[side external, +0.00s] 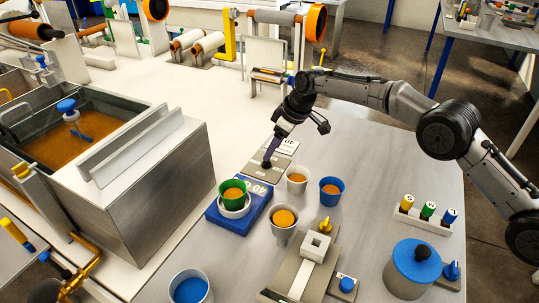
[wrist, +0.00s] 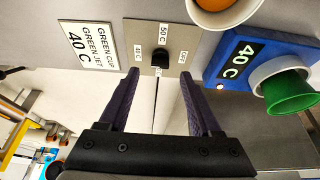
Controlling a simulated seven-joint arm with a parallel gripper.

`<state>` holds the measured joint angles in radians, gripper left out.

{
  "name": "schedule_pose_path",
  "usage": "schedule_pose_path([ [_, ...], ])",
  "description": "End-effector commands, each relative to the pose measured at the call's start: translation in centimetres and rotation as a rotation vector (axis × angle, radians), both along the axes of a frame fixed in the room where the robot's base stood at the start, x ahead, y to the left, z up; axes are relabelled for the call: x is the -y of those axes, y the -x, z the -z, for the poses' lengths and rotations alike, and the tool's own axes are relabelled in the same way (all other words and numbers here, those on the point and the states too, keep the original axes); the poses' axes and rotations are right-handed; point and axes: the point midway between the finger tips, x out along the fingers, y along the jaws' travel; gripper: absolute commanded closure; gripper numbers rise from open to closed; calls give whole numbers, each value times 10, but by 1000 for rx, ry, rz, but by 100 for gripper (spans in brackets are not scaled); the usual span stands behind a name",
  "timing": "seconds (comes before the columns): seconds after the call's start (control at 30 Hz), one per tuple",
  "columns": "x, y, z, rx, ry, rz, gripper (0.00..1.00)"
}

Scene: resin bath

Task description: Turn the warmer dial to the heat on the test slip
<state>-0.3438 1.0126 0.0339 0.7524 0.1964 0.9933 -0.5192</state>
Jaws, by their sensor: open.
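The warmer dial is a black knob (wrist: 160,57) on a tan plate (wrist: 145,36) in the wrist view. Marks around it include 40 C on the left, 50 C above and what looks like OFF on the right. I cannot tell where the knob points. The test slip (wrist: 85,42), a white card left of the plate, reads GREEN CUP, GREEN JET, 40 C. My gripper (wrist: 158,77) is open, its two purple fingers either side of the knob's line, apart from it. In the side view my gripper (side external: 268,163) hides the knob. The blue warmer (side external: 226,221) is marked 40 C.
A green cup (side external: 233,186) sits in a white holder on the warmer. Cups with orange contents (side external: 297,182) and a blue cup (side external: 331,190) stand close on the right. A steel resin bath (side external: 160,190) is at left.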

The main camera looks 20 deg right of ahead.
Motion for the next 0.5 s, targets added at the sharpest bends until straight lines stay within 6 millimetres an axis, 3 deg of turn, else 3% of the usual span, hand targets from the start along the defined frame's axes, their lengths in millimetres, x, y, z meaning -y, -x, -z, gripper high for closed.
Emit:
schedule_pose_path([
  [0.2, 13, 13, -46, 3, -1, 0, 35],
  [0.5, 23, 23, -80, 0, 0, 0, 35],
])
